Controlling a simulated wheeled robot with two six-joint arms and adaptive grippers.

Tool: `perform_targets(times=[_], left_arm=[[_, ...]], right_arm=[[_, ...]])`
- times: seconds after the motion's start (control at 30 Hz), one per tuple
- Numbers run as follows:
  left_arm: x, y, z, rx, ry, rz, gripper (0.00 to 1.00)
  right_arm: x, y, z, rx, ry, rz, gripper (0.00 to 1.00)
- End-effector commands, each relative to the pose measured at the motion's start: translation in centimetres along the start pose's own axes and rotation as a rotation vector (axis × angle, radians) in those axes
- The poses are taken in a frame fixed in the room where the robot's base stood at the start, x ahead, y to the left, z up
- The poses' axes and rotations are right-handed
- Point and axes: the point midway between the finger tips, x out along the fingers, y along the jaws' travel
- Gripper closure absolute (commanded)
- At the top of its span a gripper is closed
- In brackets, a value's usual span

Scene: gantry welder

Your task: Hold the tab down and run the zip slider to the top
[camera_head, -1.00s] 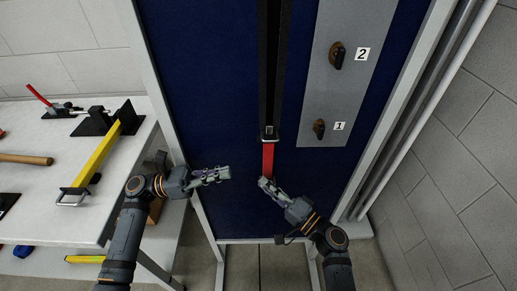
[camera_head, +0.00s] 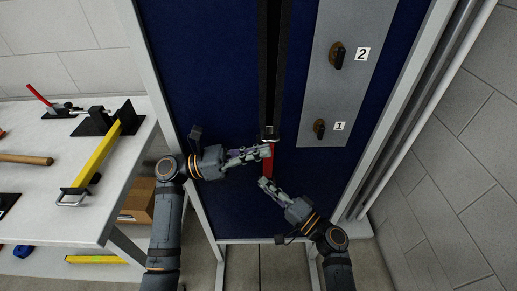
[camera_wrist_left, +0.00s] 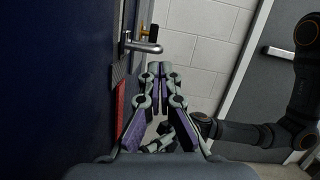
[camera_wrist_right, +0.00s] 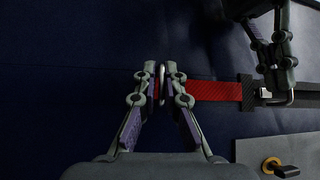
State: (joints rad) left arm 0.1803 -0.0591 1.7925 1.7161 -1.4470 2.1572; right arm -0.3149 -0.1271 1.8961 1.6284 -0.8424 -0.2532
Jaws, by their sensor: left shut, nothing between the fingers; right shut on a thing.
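The red tab (camera_head: 269,170) hangs on the blue panel below the zip. My right gripper (camera_head: 263,182) is shut on its lower end. In the right wrist view the red strip (camera_wrist_right: 210,90) runs from these fingers (camera_wrist_right: 160,80) to the dark fitting and metal slider (camera_wrist_right: 268,95). The zip slider (camera_head: 269,133) sits at the bottom of the black zip (camera_head: 264,80), which stands parted above it. My left gripper (camera_head: 267,150) is shut and empty, in front of the upper tab just below the slider. In the left wrist view a metal pull (camera_wrist_left: 142,46) sticks out beyond its fingertips (camera_wrist_left: 158,68).
A grey plate (camera_head: 335,100) with two knobs labelled 1 and 2 is right of the zip. A white bench (camera_head: 40,215) at left holds a yellow bar (camera_head: 97,158), clamps and a hammer (camera_head: 25,160). The blue panel left of the zip is clear.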

Motion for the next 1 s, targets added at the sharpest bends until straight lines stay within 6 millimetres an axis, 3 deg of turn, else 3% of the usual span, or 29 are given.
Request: perform_targets(times=[0.47, 0.63, 0.77, 1.0], left_arm=[[0.1, 0.0, 0.6, 0.000, 0.000, 0.000, 1.00], [0.5, -0.2, 1.9, 0.004, 0.000, 0.000, 1.00], [1.1, -0.7, 4.5, 0.007, -0.002, -0.001, 1.00], [3.0, -2.3, 12.0, 0.011, -0.003, -0.003, 1.00]], right_arm=[[0.0, 0.1, 0.1, 0.000, -0.001, 0.002, 1.00], [0.0, 0.1, 0.1, 0.000, -0.001, 0.002, 1.00], [0.0, 0.1, 0.1, 0.000, -0.001, 0.002, 1.00], [0.0, 0.1, 0.1, 0.000, -0.001, 0.002, 1.00]])
